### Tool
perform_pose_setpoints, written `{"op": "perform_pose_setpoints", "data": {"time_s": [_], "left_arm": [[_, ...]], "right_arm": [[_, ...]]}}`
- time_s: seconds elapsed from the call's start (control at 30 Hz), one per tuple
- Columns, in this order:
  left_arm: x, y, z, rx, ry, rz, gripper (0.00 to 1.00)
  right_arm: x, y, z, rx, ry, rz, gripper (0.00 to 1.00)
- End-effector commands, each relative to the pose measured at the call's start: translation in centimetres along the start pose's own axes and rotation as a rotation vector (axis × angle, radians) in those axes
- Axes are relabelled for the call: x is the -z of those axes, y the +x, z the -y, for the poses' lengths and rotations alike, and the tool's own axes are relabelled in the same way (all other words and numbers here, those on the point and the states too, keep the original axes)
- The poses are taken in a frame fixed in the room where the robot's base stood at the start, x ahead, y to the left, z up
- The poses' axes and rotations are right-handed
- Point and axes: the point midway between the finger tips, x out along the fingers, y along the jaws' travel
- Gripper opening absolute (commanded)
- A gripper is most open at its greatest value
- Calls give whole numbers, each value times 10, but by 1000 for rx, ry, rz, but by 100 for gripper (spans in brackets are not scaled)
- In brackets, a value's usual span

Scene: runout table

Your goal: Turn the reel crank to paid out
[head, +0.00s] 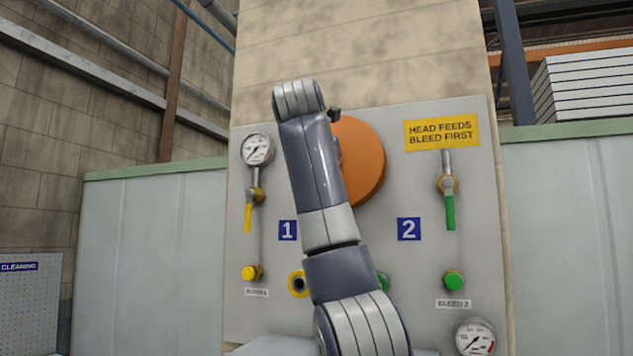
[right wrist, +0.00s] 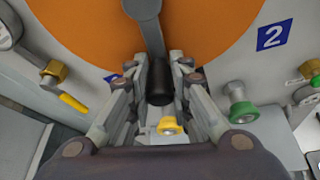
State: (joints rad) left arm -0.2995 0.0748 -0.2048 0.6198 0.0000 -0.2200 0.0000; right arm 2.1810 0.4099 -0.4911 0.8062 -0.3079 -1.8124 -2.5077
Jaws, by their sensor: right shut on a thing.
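The orange reel (head: 364,165) is mounted on a light grey panel, partly hidden behind my right arm in the head view. It fills the top of the right wrist view (right wrist: 90,30). A grey crank arm (right wrist: 153,38) runs down across its face to a black cylindrical handle (right wrist: 159,84). My right gripper (right wrist: 160,72) has its fingers on either side of this handle and is shut on it. In the head view my arm hides the handle and gripper. My left gripper is in neither view.
A gauge (head: 257,149) and yellow lever (head: 248,216) are left of the reel. A green lever (head: 450,211) and yellow sign (head: 441,132) are right of it. Yellow (head: 251,273) and green (head: 453,280) knobs protrude lower on the panel (head: 390,290).

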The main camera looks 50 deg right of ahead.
Motion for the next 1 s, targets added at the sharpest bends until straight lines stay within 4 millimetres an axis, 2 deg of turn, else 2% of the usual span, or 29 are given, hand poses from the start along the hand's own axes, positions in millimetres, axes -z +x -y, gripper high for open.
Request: {"op": "perform_pose_setpoints", "data": {"time_s": [0.4,0.97,1.0], "left_arm": [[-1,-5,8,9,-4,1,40],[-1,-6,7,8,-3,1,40],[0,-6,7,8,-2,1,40]], "right_arm": [[-3,-2,11,71,-175,-3,0],[-4,-2,12,81,-199,-3,0],[-4,-2,12,81,-199,-2,28]]}}
